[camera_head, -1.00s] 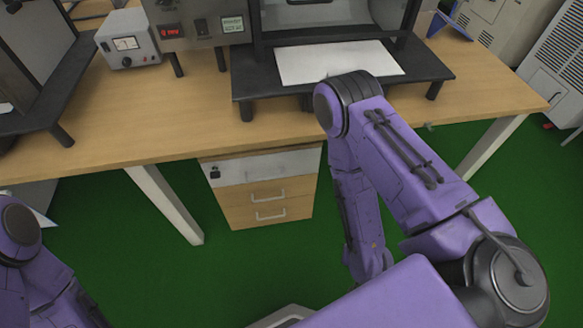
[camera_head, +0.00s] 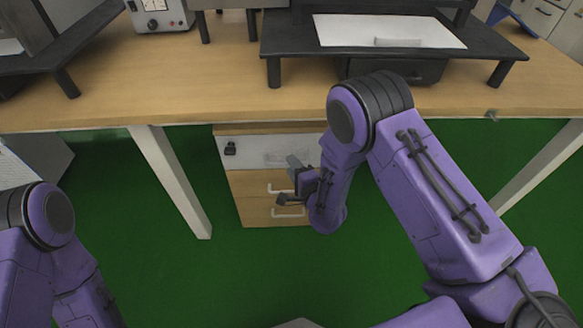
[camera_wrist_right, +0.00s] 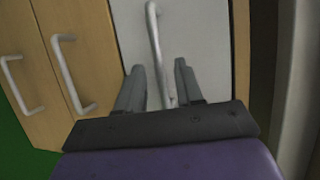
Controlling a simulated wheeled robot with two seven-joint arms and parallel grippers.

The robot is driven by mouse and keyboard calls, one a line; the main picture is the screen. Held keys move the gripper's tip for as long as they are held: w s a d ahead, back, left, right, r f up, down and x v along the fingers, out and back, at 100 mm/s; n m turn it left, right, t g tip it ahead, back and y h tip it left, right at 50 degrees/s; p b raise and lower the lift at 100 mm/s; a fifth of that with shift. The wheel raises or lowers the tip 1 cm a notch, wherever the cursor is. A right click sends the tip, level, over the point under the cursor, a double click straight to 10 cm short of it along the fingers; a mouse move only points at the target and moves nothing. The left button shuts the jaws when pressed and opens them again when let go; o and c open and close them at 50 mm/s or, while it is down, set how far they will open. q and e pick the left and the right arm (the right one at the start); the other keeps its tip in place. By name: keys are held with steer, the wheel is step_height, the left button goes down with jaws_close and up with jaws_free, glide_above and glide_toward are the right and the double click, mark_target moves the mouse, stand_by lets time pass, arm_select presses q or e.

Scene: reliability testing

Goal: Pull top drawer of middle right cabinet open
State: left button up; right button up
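The cabinet (camera_head: 238,186) stands under the table, with a white top drawer (camera_head: 245,150) and two wooden drawers below. The top drawer looks flush with the cabinet front. My right gripper (camera_head: 291,180) is in front of the drawers. In the right wrist view, its two fingers (camera_wrist_right: 158,85) are open, one on each side of the top drawer's metal handle (camera_wrist_right: 154,35). Small gaps show beside the handle; the fingers are not closed on it. The white drawer front (camera_wrist_right: 195,30) fills the middle of that view. My left arm is at the lower left; its gripper is not visible.
The wooden table (camera_head: 180,85) spans above the cabinet, with white legs (camera_head: 170,180) to either side. A black stand (camera_head: 390,55) and a meter box (camera_head: 158,12) are on the table. Two wooden drawers with handles (camera_wrist_right: 72,72) lie left in the wrist view. Green floor is clear below.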

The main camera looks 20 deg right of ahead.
steer(key=shift+w+f, duration=0.1)
steer(key=shift+w, duration=0.45)
jaws_close()
stand_by(1.0)
